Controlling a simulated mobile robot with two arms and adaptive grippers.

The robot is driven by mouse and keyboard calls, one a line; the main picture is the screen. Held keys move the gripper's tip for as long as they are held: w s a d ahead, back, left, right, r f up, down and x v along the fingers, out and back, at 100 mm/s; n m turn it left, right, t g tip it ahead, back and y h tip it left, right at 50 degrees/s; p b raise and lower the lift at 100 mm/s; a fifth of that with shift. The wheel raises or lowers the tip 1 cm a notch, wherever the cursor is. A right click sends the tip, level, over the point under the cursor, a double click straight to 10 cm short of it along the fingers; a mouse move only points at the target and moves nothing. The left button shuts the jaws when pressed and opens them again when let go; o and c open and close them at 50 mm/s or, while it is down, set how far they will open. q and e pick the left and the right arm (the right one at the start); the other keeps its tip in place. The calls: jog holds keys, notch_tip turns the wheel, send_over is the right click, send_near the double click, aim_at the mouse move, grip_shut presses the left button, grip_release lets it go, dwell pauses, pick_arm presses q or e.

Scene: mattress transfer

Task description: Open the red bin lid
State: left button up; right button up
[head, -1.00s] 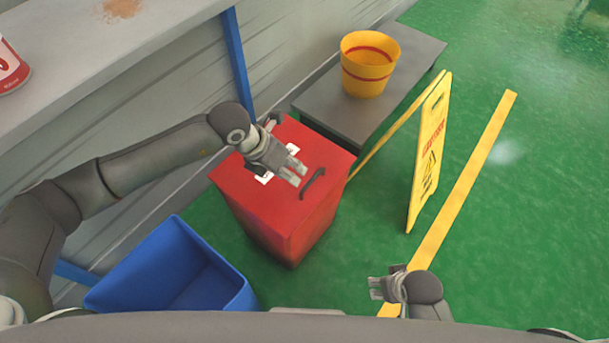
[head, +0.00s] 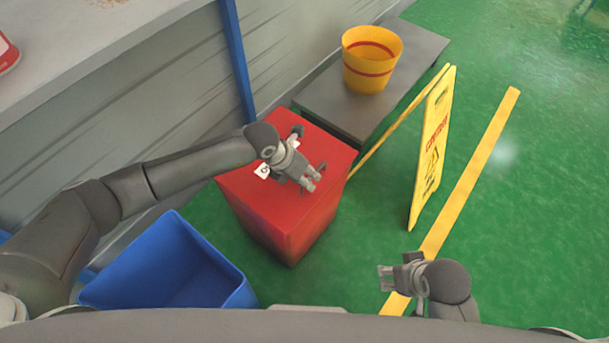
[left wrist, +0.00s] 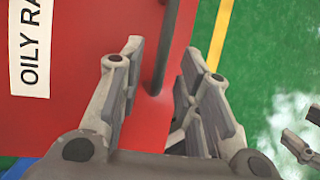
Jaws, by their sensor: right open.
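The red bin (head: 290,225) stands upright on the floor with its lid (head: 240,190) closed. The lid carries a dark bar handle (left wrist: 165,45), mostly hidden behind my left gripper in the head view. A white label reading "OILY RA..." (left wrist: 30,50) is on the lid. My left gripper (head: 312,183) is over the lid at the handle. Its fingers are apart, and in the left wrist view the handle shows between them; contact cannot be told. My right gripper (head: 383,279) is open and empty, low at the right, away from the bin.
A blue open bin (head: 215,298) stands left of the red bin. A grey platform (head: 415,48) with a yellow bucket (head: 367,78) is behind. A yellow caution sign (head: 432,150) stands to the right. The green floor beyond the yellow line is clear.

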pick_arm(q)
grip_shut()
dwell(0.4)
